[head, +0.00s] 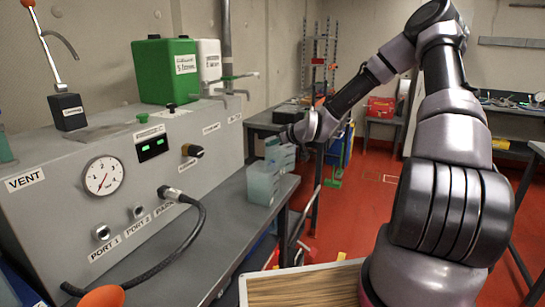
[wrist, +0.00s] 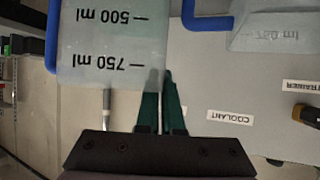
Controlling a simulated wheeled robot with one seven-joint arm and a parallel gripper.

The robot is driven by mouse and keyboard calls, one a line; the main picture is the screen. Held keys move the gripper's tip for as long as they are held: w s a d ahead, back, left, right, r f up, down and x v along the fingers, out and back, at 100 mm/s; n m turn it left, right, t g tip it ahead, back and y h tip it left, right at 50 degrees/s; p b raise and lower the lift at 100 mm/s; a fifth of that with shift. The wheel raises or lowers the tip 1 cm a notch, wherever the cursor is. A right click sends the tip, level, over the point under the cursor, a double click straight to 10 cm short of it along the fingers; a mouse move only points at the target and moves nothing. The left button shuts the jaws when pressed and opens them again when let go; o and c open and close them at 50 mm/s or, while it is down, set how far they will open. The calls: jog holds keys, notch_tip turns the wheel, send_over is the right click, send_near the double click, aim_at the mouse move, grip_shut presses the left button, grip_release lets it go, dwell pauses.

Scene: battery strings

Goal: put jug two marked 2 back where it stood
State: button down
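A translucent jug with a blue handle (wrist: 52,35) fills the upper left of the wrist view, upside down there, showing 500 ml and 750 ml marks (wrist: 95,62). My gripper (wrist: 162,78) has its two green fingers close together at this jug's rim. One fingertip looks greyed through the wall, so they appear shut on it. In the head view my gripper (head: 293,136) is over the farther jug (head: 280,154); whether that jug is lifted is unclear. A nearer pale jug (head: 263,184) stands on the bench. No number 2 shows on either jug.
A grey console (head: 60,225) with a gauge and ports runs along the bench's left, with a black hose (head: 195,235) in front. A green container (head: 165,70) stands on top. Another jug (wrist: 275,38) is at the wrist view's upper right, near the COOLANT label (wrist: 230,117).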

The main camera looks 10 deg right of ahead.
aim_at(265, 157)
jog(key=shift+f, duration=2.4)
jog(key=c, duration=1.5)
grip_release()
jog(key=shift+f, duration=0.1)
jog(key=o, duration=0.4)
jog(key=shift+o, duration=0.2)
